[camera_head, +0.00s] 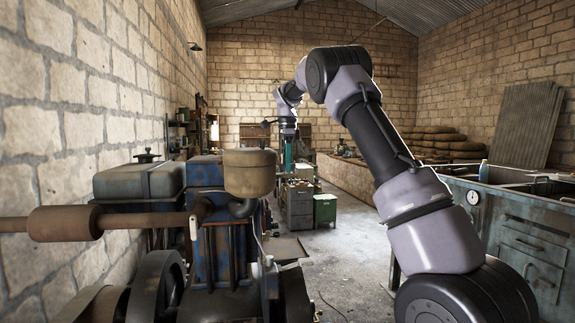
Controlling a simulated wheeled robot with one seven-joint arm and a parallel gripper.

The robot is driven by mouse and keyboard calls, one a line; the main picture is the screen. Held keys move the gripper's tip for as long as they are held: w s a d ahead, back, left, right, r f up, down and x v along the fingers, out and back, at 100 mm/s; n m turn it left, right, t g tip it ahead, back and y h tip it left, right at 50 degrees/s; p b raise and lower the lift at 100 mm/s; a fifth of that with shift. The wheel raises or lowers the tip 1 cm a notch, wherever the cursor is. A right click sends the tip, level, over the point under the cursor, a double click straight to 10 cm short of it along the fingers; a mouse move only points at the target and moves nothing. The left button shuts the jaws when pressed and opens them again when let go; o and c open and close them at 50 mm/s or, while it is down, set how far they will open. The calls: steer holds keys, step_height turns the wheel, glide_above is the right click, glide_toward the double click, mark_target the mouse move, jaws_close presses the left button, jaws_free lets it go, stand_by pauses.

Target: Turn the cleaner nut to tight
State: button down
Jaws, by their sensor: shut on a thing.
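A beige rounded canister (250,172), which looks like the cleaner, stands on top of the blue engine (205,255) left of centre.
A grey tank (138,181) with a dark cap stands left of the canister. A brown pipe (66,223) crosses the left front, above a dark wheel (157,288). Open floor (345,245) lies between engine and bench.

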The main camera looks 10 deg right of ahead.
steer(key=c, duration=0.9)
jaws_free()
steer(key=shift+r, duration=0.1)
step_height(320, 180, up, 11)
steer(key=shift+f, duration=0.2)
